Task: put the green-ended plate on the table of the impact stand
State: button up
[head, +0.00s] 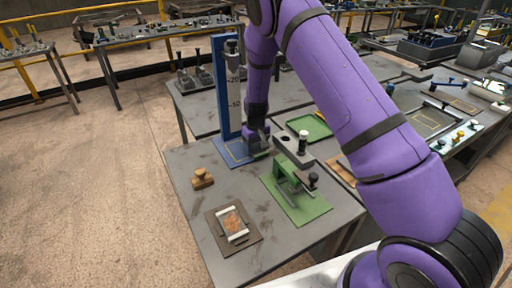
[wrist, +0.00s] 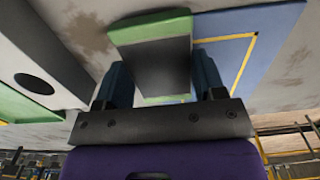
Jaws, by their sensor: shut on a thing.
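The impact stand is a blue upright (head: 228,95) with a height scale, rising from a flat blue table (head: 229,151) with a yellow outline. My gripper (head: 257,137) is low over the right part of this table, beside the upright. In the wrist view the green-ended plate (wrist: 163,66) is grey in the middle with green ends, and my gripper (wrist: 163,88) is shut on it. The blue table (wrist: 274,35) and its yellow line show right beside the plate. I cannot tell whether the plate touches the table. In the head view my gripper mostly hides the plate.
A green-based fixture (head: 297,203) with a dark knob stands in front to the right. A green tray (head: 309,127) lies behind it. A brown wooden piece (head: 202,179) and a brown board (head: 215,235) with white bars lie at the front left. Bare bench lies between them.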

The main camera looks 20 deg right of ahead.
jog(key=shift+f, duration=0.15)
jog(key=shift+f, duration=0.15)
jog(key=o, duration=1.5)
